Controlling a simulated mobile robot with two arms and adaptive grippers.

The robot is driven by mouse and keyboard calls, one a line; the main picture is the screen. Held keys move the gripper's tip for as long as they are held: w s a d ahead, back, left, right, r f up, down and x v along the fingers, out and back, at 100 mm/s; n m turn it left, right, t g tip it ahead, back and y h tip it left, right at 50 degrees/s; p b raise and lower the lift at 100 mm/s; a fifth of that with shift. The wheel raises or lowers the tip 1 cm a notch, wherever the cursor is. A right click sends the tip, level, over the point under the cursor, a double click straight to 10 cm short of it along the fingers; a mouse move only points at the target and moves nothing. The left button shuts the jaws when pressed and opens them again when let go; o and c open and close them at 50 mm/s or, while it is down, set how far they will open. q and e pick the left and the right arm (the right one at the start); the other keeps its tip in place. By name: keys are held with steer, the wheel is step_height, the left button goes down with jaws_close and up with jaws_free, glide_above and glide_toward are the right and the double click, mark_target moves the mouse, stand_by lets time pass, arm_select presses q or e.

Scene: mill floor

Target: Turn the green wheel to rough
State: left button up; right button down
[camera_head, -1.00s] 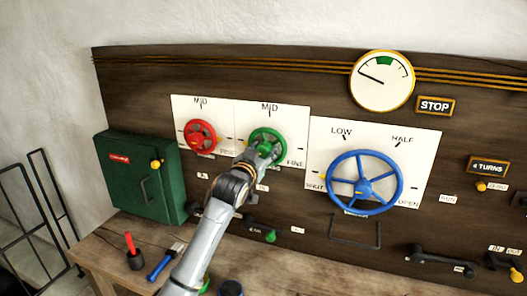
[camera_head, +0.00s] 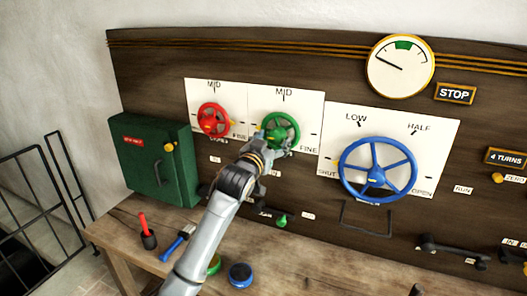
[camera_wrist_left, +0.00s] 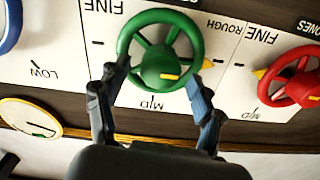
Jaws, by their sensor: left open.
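The green wheel (camera_head: 282,131) is mounted on a white plate marked MID and FINE. In the left wrist view, which is upside down, the green wheel (camera_wrist_left: 160,50) fills the middle, and the plate also reads ROUGH. A small yellow pointer (camera_wrist_left: 207,63) shows at the wheel's edge, on the ROUGH side of MID. My left gripper (camera_head: 268,143) is at the wheel; in the wrist view its open fingers (camera_wrist_left: 160,75) stand on either side of the lower rim and hub. I cannot tell whether they touch the rim. My right gripper is not in view.
A red wheel (camera_head: 213,118) is left of the green one and a larger blue wheel (camera_head: 378,168) is right of it. A green box (camera_head: 160,160) stands at left. Below are a bench (camera_head: 120,225), a black handle (camera_head: 455,252) and a small green knob (camera_head: 282,221).

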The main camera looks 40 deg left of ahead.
arm_select(q)
steer(key=v, duration=0.8)
steer(key=shift+s, duration=0.25)
